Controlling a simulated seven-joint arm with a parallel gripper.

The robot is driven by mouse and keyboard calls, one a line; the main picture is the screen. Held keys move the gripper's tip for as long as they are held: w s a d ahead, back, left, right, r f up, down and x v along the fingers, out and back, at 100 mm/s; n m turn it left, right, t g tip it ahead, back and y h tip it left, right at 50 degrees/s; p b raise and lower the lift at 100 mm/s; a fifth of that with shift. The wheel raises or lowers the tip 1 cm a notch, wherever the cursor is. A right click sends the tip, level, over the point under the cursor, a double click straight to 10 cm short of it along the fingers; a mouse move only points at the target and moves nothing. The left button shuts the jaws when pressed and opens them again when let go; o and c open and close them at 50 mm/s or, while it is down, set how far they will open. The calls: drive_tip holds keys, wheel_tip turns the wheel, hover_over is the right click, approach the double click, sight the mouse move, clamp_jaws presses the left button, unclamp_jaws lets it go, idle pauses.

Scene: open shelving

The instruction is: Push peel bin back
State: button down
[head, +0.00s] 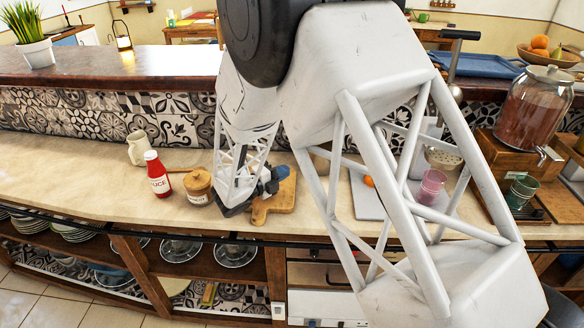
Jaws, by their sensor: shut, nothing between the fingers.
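No thing here is clearly marked as the peel bin, and my arm covers much of the counter's middle and right. Pale drawer-like fronts (312,276) show below the counter, partly behind my arm; I cannot tell whether one is the bin. My gripper (236,210) is low over the counter's front edge, shut and empty.
A red sauce bottle (158,178) and a cream jug (138,147) stand left of the jar. A pink cup (431,187), a green glass (521,191) and a drink dispenser (535,108) stand right. Open shelves below hold plates and bowls (235,254). The counter's far left is clear.

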drive_tip(key=shift+v, duration=1.4)
drive_tip(key=shift+d, duration=0.1)
drive_tip(key=s+d+r+m+g+y, duration=0.1)
drive_tip(key=s+d+r+m+g, duration=0.5)
drive_tip(key=d+m, duration=0.45)
drive_tip(key=s+d+r+m+g+y, duration=0.2)
drive_tip(key=s+d+r+m+g, duration=0.3)
drive_tip(key=s+d+m, duration=0.6)
drive_tip(key=s+d+r+m+y, duration=0.2)
drive_tip(key=s+m+y, duration=0.1)
drive_tip(key=s+m, duration=0.4)
drive_tip(key=s+d+r+m+t+y, duration=0.1)
drive_tip(key=s+d+r+m+y, duration=0.1)
drive_tip(key=s+m, duration=0.5)
drive_tip(key=s+d+r+m+y, duration=0.2)
drive_tip(key=s+r+m+y, duration=0.1)
drive_tip(key=s+m+y, duration=0.2)
drive_tip(key=s+m, duration=0.2)
drive_tip(key=m, duration=0.2)
drive_tip(key=shift+d+r+t, duration=0.3)
drive_tip(key=shift+d+r, duration=0.1)
